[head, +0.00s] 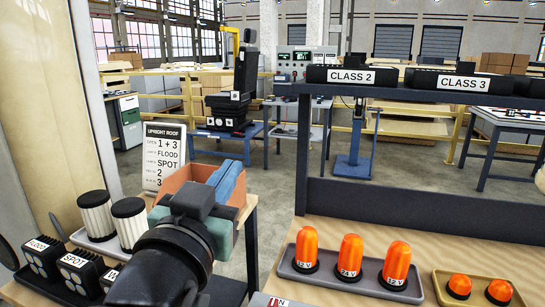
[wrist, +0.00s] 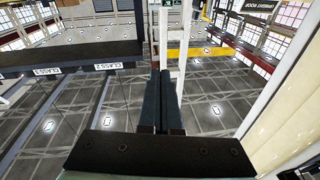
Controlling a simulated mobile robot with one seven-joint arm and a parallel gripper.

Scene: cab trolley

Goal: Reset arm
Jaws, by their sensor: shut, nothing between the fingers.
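My gripper shows in the wrist view (wrist: 161,85) with its two dark fingers together, shut and empty, pointing out over the floor. In the head view my dark arm covers the lower middle, and the gripper end (head: 231,178) shows as blue fingers in front of an orange-brown box-like thing (head: 190,176). No object is between the fingers. Part of the trolley top behind my arm is hidden.
At left stand two white-and-black cylinders (head: 97,213) and FLOOD and SPOT lamps (head: 82,270). An instruction card (head: 164,155) stands behind. At right, a grey tray (head: 310,284) holds orange beacons (head: 350,257), below a dark shelf (head: 420,93) labelled CLASS 2 and CLASS 3.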

